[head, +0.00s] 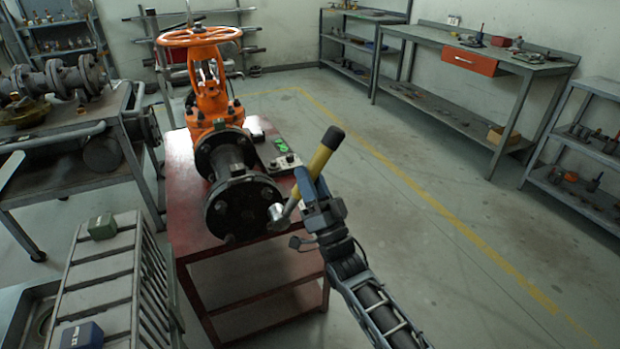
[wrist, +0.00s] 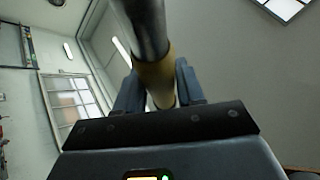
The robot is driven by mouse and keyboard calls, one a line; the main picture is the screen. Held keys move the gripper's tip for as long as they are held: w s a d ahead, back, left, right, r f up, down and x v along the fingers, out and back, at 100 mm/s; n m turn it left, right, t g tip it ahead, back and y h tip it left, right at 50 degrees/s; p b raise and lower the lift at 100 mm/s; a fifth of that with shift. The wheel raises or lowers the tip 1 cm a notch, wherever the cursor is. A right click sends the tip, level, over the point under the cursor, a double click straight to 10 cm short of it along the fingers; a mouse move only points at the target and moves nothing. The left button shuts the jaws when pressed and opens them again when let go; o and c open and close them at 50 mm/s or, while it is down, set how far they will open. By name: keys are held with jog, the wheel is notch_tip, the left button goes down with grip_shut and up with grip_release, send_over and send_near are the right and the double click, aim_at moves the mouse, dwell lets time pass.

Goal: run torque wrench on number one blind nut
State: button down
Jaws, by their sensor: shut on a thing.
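An orange gate valve (head: 208,95) with an orange handwheel stands on a dark red table. Its black pipe flange (head: 245,208) with a blind face and bolts around the rim faces the front. My gripper (head: 312,185) is shut on the yellow shaft of a torque wrench (head: 322,158) with a black grip end, held tilted. The wrench's silver head (head: 277,214) is at the right side of the flange; I cannot tell whether it sits on a nut. In the wrist view the wrench (wrist: 153,72) passes between both fingers. Which nut is number one is not readable.
The red table (head: 270,262) also holds small items behind the flange. A grey slatted cart (head: 105,265) stands at the front left, and a workbench with pipe fittings (head: 60,82) behind it. Benches and shelves line the right wall. The floor (head: 420,230) right of the table is clear.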

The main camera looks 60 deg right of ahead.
jog(key=shift+w+d+r+b, duration=0.1)
jog(key=shift+w+d+b, duration=0.5)
jog(key=shift+w, duration=0.2)
jog(key=shift+w+d+r+b, duration=0.1)
jog(key=shift+w+d+b, duration=0.35)
jog(key=shift+w+b, duration=0.3)
jog(key=shift+w+d+f, duration=0.1)
jog(key=shift+w, duration=0.05)
jog(key=shift+w+d+b, duration=0.4)
jog(key=shift+w+b, duration=0.2)
jog(key=shift+w+d+b, duration=0.4)
jog(key=shift+w+b, duration=0.15)
jog(key=shift+w, duration=0.05)
jog(key=shift+w+d+b, duration=0.25)
jog(key=shift+w+b, duration=0.15)
jog(key=shift+b, duration=0.4)
dwell(1.6)
jog(key=shift+s+a, duration=0.1)
jog(key=shift+s, duration=0.1)
dwell(0.9)
